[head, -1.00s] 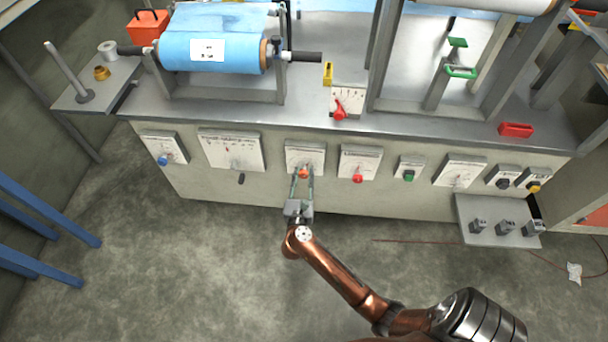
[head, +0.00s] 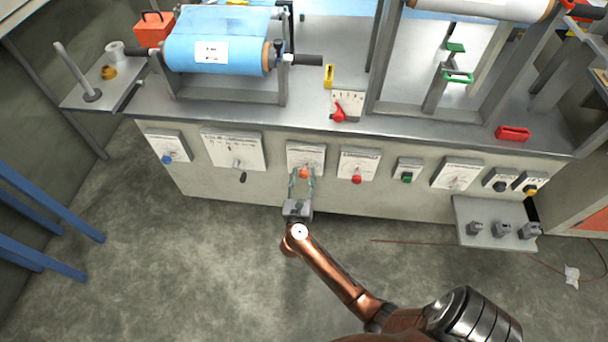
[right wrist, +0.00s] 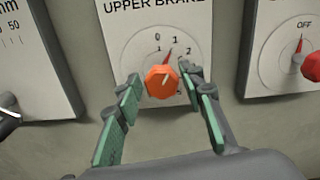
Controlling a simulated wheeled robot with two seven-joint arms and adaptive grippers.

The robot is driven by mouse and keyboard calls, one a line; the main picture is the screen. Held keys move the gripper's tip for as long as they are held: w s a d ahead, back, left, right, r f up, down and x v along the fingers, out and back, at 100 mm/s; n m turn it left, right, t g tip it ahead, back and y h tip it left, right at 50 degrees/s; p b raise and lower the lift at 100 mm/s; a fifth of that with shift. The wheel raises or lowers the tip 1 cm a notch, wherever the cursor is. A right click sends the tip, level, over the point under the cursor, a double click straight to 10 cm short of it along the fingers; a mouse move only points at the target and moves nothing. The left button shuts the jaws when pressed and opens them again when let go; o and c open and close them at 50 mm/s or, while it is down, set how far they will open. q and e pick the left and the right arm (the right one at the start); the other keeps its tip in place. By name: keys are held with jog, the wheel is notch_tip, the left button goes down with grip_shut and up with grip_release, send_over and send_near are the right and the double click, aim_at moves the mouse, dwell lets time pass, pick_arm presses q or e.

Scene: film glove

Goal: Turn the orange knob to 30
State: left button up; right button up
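The orange knob (head: 304,173) sits on a white dial plate on the front panel of the machine. In the right wrist view the orange knob (right wrist: 162,82) is faceted, under the label "UPPER BRAKE", with the small figures 0, 1 and 2 on its scale. A red pointer shows above it, close to the 1. I see no 30 on this dial. My right gripper (head: 302,182) is open at the knob. Its green-padded fingers stand to the left and right of the knob, with a visible gap on each side. My left gripper is not in view.
A plate with a red knob (head: 356,179) is close on the right. A plate with a dark-handled lever (head: 242,178) is on the left. A grey shelf (head: 490,238) juts out at lower right. The floor in front is mostly clear.

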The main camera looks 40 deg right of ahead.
jog(key=shift+o, duration=0.7)
jog(key=shift+d, duration=0.1)
jog(key=v, duration=1.2)
